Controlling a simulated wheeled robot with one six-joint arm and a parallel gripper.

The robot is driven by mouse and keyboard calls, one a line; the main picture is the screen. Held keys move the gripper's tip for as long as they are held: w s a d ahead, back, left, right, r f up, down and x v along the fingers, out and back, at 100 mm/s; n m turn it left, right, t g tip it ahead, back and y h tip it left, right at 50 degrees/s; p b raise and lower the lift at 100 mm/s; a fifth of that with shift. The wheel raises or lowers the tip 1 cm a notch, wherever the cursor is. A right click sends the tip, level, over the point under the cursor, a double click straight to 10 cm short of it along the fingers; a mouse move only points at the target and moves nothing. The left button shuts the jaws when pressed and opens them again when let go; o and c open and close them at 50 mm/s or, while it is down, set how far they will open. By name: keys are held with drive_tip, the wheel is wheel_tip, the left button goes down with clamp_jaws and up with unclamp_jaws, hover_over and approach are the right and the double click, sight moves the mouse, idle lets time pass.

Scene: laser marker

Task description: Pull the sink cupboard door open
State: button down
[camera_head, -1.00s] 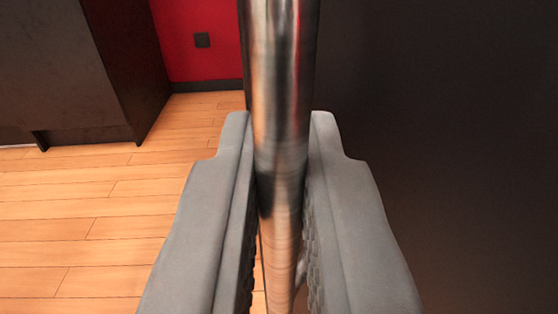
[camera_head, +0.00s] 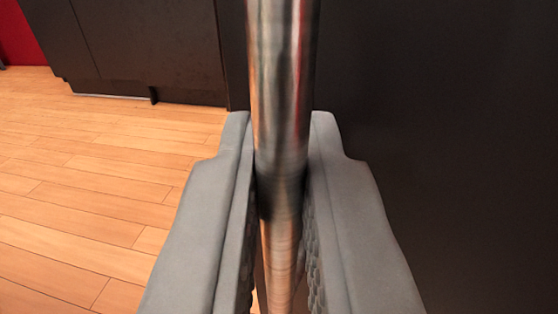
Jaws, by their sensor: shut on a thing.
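A shiny metal bar handle (camera_head: 280,80) runs upright through the middle of the view. My gripper (camera_head: 281,140) is shut on it, with one grey finger on each side. The dark door panel (camera_head: 440,130) fills the right side of the view, just behind and beside the handle. The ends of the handle and the door's hinge side are out of view. How far the door stands open cannot be told from this close view.
Dark cabinets (camera_head: 150,45) stand at the back left, with a red wall (camera_head: 20,40) at the far left corner. The wooden floor (camera_head: 90,190) on the left is clear.

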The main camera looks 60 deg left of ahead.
drive_tip(key=shift+s+d, duration=0.1)
idle(0.3)
drive_tip(key=c, duration=1.9)
unclamp_jaws()
drive_tip(key=v, duration=1.7)
drive_tip(key=shift+d, duration=0.25)
